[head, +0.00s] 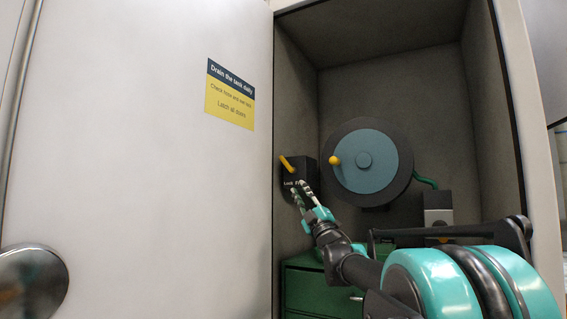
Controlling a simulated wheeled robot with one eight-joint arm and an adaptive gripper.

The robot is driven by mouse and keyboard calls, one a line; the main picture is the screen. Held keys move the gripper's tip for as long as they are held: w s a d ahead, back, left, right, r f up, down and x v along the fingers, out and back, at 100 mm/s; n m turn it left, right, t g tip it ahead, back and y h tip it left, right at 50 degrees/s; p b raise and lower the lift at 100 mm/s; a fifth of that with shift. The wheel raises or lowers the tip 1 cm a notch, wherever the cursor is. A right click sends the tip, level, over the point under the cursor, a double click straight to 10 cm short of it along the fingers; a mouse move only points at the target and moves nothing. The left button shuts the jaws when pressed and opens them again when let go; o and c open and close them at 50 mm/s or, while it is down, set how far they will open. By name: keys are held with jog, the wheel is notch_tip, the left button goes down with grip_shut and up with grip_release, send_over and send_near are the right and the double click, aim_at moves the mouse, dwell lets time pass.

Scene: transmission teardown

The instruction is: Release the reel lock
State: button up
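The reel lock is a dark box (301,171) on the left inner wall of the open cabinet. A yellow lever (287,163) sticks out of it, tilted up to the left. White lettering on the box starts with "Lock"; the rest is partly hidden by my fingers. The reel (378,177), dark with a blue-grey disc and a yellow knob (334,160), is on the back wall right of the lock. My gripper (298,187) is just below and in front of the box, below the lever and apart from it. Its two fingers are spread, with nothing visible between them.
A green drawer unit (303,291) stands at the cabinet bottom, below my gripper. A green hose (426,182) runs from the reel to a grey box (438,215) at right. A large white door panel (140,180) with a sign (229,94) fills the left side.

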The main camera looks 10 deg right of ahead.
aim_at(285, 164)
jog(key=x, duration=1.7)
jog(key=shift+c, duration=0.4)
grip_shut()
